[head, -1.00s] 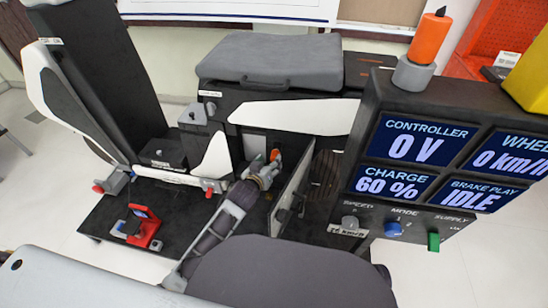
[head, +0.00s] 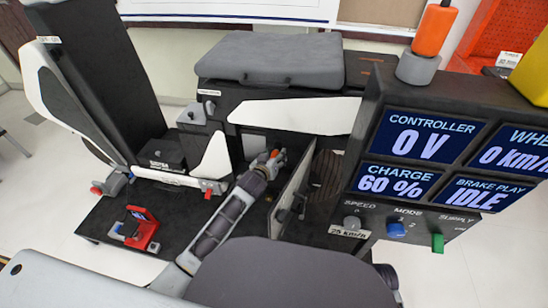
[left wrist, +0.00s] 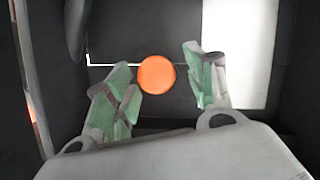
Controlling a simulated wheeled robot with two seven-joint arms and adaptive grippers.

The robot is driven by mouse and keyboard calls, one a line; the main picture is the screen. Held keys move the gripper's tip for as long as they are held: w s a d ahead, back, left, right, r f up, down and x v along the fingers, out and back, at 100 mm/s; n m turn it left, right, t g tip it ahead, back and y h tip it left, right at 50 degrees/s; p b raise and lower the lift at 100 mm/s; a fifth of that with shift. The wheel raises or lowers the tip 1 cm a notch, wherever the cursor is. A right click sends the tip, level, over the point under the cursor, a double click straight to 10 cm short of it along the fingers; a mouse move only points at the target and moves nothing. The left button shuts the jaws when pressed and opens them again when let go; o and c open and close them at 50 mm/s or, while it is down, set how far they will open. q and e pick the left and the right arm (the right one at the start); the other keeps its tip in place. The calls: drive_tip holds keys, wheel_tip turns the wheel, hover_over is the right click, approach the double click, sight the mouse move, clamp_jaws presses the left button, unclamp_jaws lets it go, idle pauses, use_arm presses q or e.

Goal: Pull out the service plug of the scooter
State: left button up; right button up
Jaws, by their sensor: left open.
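The service plug shows as a round orange top (left wrist: 156,75) in the left wrist view, in the dark recess of the scooter. In the head view only a small orange bit (head: 275,154) shows at my left gripper (head: 268,160). My left gripper reaches into the scooter's open bay. In the left wrist view its green-padded fingers (left wrist: 160,88) are open, one on each side of the orange top, with a gap visible at the right; contact at the left cannot be told. The plug's lower part is hidden. My right gripper is not in view.
An open panel (head: 292,194) stands just right of my left gripper. A display console (head: 350,130) stands at right, reading 0 V, with an orange-handled object (head: 432,32) on top. A red device (head: 138,230) sits on the dark platform at left. The grey seat (head: 275,60) is behind.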

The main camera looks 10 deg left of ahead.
use_arm(q)
drive_tip(key=shift+c, duration=0.2)
drive_tip(key=c, duration=1)
drive_tip(key=shift+c, duration=0.2)
drive_tip(key=shift+s, duration=0.1)
drive_tip(key=shift+s+f+p, duration=0.2)
drive_tip(key=shift+s+p, duration=0.85)
drive_tip(key=shift+s, duration=1.35)
drive_tip(key=shift+s, duration=0.15)
drive_tip(key=shift+s+f+p, duration=0.15)
drive_tip(key=shift+s+p, duration=0.3)
drive_tip(key=shift+s, duration=0.75)
drive_tip(key=shift+s+f+p, duration=0.1)
drive_tip(key=shift+s+p, duration=0.3)
drive_tip(key=shift+s, duration=0.75)
